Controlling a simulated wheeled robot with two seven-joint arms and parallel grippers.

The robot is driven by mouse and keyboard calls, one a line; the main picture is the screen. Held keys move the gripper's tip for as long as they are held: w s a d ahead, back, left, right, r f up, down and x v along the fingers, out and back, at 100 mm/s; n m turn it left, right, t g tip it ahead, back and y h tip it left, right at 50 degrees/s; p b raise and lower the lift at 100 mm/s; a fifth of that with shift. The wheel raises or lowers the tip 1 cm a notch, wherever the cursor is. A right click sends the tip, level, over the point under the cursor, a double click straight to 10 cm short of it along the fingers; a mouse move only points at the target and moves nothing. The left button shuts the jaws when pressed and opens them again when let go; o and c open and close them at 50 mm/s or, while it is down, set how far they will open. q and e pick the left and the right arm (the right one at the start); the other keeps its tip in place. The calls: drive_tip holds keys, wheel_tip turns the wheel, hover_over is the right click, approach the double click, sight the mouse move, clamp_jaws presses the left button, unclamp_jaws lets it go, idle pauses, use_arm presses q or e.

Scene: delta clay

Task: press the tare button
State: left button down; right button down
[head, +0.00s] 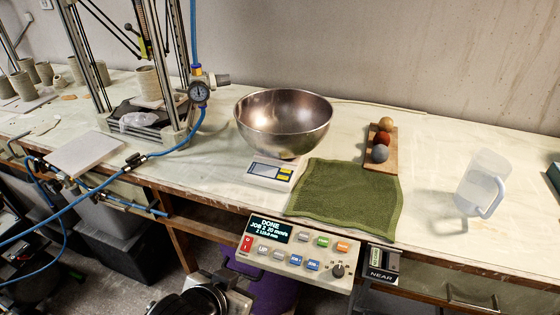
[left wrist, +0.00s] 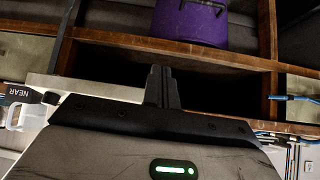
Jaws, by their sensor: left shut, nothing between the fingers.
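A small white scale (head: 262,181) with a display and yellow buttons (head: 284,174) on its front panel stands on the bench. A large steel bowl (head: 283,125) sits on the scale and hides its rear part. The labels on the buttons are too small to read, so I cannot tell which one is tare. My left gripper (left wrist: 161,72) is shut and empty in the left wrist view. In the head view it is low at the bottom edge, below the bench top and well apart from the scale. My right gripper is not in view.
A control panel (head: 300,258) with a display juts out at the bench's front edge, between my left arm and the scale. A green towel (head: 345,190) lies right of the scale. A clear jug (head: 482,182) stands farther right. A blue hose (head: 100,185) crosses at left.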

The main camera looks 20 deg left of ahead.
sight(283, 178)
use_arm(q)
drive_tip(key=shift+n+y, duration=0.5)
drive_tip(key=shift+y, duration=0.2)
drive_tip(key=r, duration=0.2)
drive_tip(key=w+a+r+p, duration=0.1)
drive_tip(key=r, duration=0.1)
drive_tip(key=w+a+r, duration=0.1)
drive_tip(key=r, duration=0.1)
drive_tip(key=shift+w+r+p, duration=0.15)
drive_tip(key=shift+r+p, duration=0.25)
drive_tip(key=w, duration=0.1)
drive_tip(key=w+r+t, duration=0.1)
drive_tip(key=w+d+r+t, duration=0.1)
drive_tip(key=shift+w+d, duration=0.1)
drive_tip(key=shift+w, duration=0.3)
drive_tip(key=w+r+t, duration=0.1)
drive_tip(key=w+d+r+t, duration=0.1)
drive_tip(key=w+r, duration=0.1)
drive_tip(key=w+d+r+t+h, duration=0.1)
drive_tip(key=r, duration=0.1)
drive_tip(key=shift+w+t, duration=0.3)
drive_tip(key=shift+w, duration=0.1)
drive_tip(key=shift+d, duration=0.1)
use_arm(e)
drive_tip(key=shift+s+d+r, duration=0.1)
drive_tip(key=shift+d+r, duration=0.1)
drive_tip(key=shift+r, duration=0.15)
